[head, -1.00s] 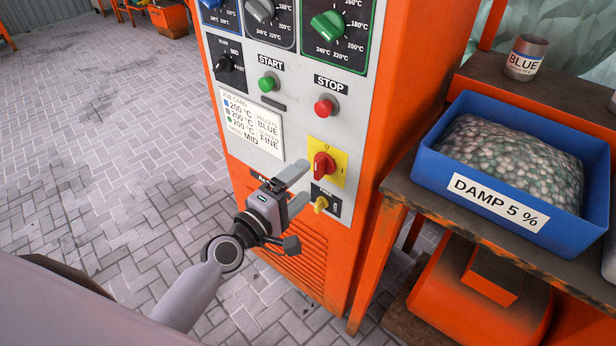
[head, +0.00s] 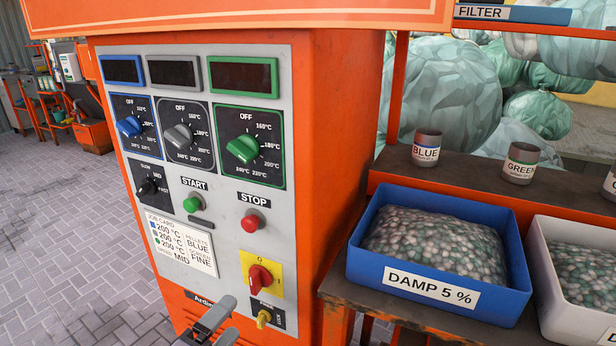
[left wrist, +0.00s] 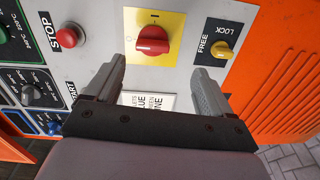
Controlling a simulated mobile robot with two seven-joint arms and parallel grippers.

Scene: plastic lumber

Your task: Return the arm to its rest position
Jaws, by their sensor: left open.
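My left gripper (head: 217,325) is at the bottom edge of the head view, in front of the lower part of an orange machine's grey control panel (head: 225,190). In the left wrist view its two fingers (left wrist: 157,92) are apart with nothing held between them. The red rotary switch (left wrist: 153,40) on its yellow plate lies ahead of the fingers, apart from them. A yellow FREE/LOCK knob (left wrist: 218,52) is beside it. The rest of my left arm is below the head view. My right gripper is not seen.
A bench at the right holds a blue bin (head: 440,245) marked DAMP 5 % and a white bin (head: 575,275), both with pellets. BLUE (head: 426,148) and GREEN (head: 520,162) cups stand on the shelf behind. Open paved floor (head: 70,230) lies left of the machine.

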